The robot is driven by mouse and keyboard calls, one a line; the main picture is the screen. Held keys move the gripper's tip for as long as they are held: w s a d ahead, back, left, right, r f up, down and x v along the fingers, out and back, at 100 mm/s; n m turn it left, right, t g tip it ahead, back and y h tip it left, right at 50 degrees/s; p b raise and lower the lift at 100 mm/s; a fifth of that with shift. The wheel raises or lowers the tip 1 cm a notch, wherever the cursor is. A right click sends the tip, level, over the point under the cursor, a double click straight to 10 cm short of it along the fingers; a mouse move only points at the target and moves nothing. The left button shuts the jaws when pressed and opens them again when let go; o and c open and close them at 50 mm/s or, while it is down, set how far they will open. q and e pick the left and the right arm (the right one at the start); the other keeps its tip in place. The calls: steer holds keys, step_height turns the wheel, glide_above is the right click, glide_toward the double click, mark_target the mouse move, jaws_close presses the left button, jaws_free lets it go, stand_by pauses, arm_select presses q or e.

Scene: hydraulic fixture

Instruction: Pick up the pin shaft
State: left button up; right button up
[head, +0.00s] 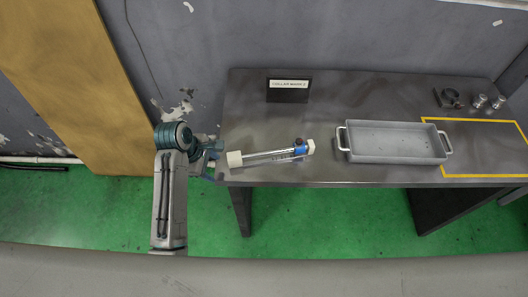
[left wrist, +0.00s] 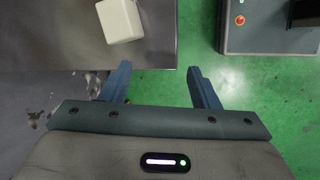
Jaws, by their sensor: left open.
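The pin shaft (head: 268,155) is a slim silver rod lying near the front left of the table. A white block (head: 234,159) is at its left end, and a blue piece (head: 300,147) and another white block (head: 311,146) are at its right end. My left gripper (head: 214,157) is open and empty at the table's left edge, just left of the near white block. In the left wrist view the open fingers (left wrist: 159,72) point toward the table edge, with one white block (left wrist: 120,20) ahead and left. The rod does not show there. My right gripper is not in view.
A grey metal tray (head: 395,156) with side handles stands right of the shaft on the dark table (head: 345,95). A small sign (head: 289,87) stands at the back. Several metal parts (head: 478,101) sit at the far right, by a yellow-outlined area (head: 482,174).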

mark_target(239, 155)
arm_select(q)
steer(key=w+d+r+n, duration=0.1)
steer(key=r, duration=0.1)
steer(key=w+d+r+n, duration=0.1)
steer(key=w+r, duration=0.1)
steer(key=w+d+r+n+h, duration=0.1)
steer(key=d+n, duration=0.1)
steer(key=shift+w+d+r+g+p, duration=0.1)
steer(key=shift+w+r+g+p, duration=0.2)
steer(key=shift+r+p, duration=0.1)
steer(key=p+x, duration=0.1)
steer(key=x, duration=0.4)
steer(key=shift+d+f+p, duration=0.2)
steer(key=shift+f+p, duration=0.1)
steer(key=shift+p, duration=0.15)
steer(key=p+x, duration=0.1)
steer(key=x, duration=0.2)
steer(key=shift+d+f+p, duration=0.1)
steer(key=shift+f+p, duration=0.05)
steer(key=shift+p, duration=0.2)
steer(key=shift+d+f, duration=0.2)
steer(key=shift+f, duration=0.35)
steer(key=c, duration=1)
steer(key=shift+w, duration=0.1)
jaws_close()
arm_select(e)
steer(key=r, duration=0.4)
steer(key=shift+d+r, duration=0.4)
